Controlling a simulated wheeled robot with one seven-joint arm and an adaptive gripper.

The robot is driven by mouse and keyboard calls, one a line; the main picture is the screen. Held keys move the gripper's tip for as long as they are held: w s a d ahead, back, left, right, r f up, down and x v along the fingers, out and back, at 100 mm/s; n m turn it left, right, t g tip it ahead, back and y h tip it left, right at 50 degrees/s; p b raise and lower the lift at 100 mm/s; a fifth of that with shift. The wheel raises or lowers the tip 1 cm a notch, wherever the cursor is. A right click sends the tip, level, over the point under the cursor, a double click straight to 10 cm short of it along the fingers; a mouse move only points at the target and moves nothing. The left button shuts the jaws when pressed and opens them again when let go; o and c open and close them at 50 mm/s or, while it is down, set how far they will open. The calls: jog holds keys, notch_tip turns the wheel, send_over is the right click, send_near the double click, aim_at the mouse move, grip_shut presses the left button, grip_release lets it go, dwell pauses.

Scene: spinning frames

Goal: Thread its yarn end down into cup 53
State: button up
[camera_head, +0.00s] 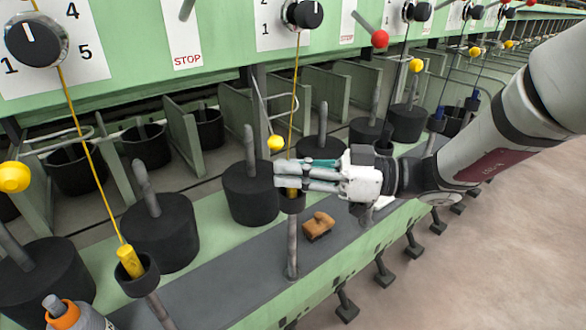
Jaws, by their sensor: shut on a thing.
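My gripper (284,178) is in the middle of the view, reaching in from the right. Its fingers are shut on the yellow yarn end (291,192), most of which they hide. A taut yellow yarn (295,92) runs from this end up towards the green panel. A small black cup (293,204) on a grey post is directly below the fingers. The lower tip of the yarn end is at the cup's mouth; I cannot tell how far inside it is. No number 53 is readable on the cup.
Another yellow yarn end (130,262) stands in a black cup (139,282) at left. Black cylinders with grey pegs (160,232) line the green frame. A brown block (318,225) lies on the grey ledge. An orange-collared bottle (70,316) is at bottom left. Open floor is at right.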

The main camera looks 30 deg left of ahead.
jog(key=o, duration=0.8)
jog(key=v, duration=1.2)
